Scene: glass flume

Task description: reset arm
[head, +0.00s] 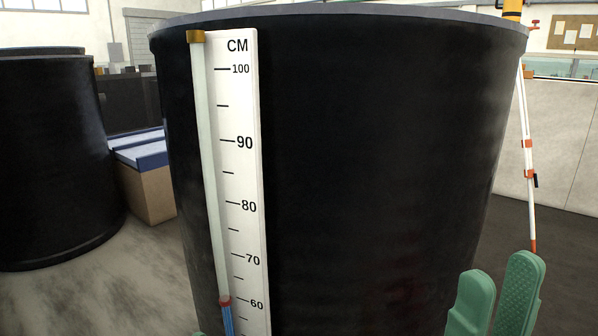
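My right gripper (501,268) shows at the lower right as two green, textured fingers pointing up. They stand apart with nothing between them, in front of the dark tank's lower right edge. Of my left gripper, only a small green fingertip (200,333) shows at the bottom edge, by the foot of the gauge. The rest of it is out of the frame, so its opening cannot be seen.
A large black round tank (390,150) fills the middle. A white centimetre scale (247,160) with a clear tube (206,170) runs down its front. Another black tank (50,160) stands left, near a blue-topped box (148,190). A red-white pole (529,160) leans right.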

